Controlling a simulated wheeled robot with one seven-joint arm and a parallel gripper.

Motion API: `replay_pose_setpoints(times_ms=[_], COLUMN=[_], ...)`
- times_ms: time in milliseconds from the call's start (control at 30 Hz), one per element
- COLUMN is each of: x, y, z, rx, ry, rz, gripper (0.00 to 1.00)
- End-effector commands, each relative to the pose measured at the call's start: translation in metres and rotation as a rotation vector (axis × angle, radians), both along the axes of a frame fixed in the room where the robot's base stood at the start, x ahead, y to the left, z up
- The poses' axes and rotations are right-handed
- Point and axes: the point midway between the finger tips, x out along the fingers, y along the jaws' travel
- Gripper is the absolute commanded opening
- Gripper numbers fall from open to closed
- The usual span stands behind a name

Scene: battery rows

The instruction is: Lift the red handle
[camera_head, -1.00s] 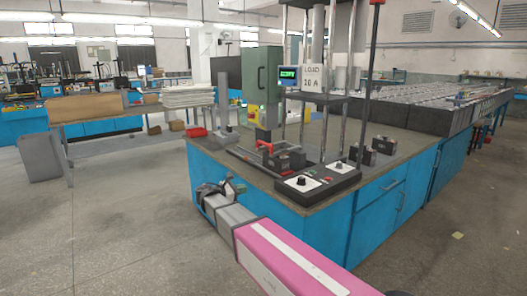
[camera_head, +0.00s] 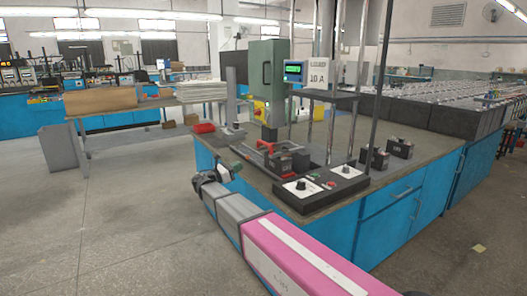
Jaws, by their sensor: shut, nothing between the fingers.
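A small red handle (camera_head: 260,146) shows on the bench, at the black fixture below the green column. It lies beside a dark battery-like block (camera_head: 287,160). My gripper (camera_head: 238,167) is at the near left edge of the bench, to the left of and nearer than the red handle. It is apart from the handle, shut and empty. Its fingertips are small and partly hard to make out.
A black control box (camera_head: 318,188) with knobs stands at the front. Small black batteries (camera_head: 400,147) sit right.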

Motion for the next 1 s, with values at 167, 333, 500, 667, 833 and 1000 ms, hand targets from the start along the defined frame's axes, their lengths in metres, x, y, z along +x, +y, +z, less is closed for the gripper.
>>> replay_pose_setpoints(times_ms=[167,333,500,667,833,1000], x=[0.000,0.007,0.022,0.039,0.056,0.064], y=[-0.001,-0.011,-0.034,-0.058,-0.083,-0.093], z=[0.000,0.002,0.008,0.013,0.019,0.040], rx=[0.001,0.002,0.002,0.002,0.002,0.003], ry=[0.000,-0.001,-0.001,-0.001,-0.001,-0.002], rz=[0.000,-0.002,-0.003,-0.003,-0.002,-0.001], gripper=[0.00,0.00,0.00,0.00,0.00,0.00])
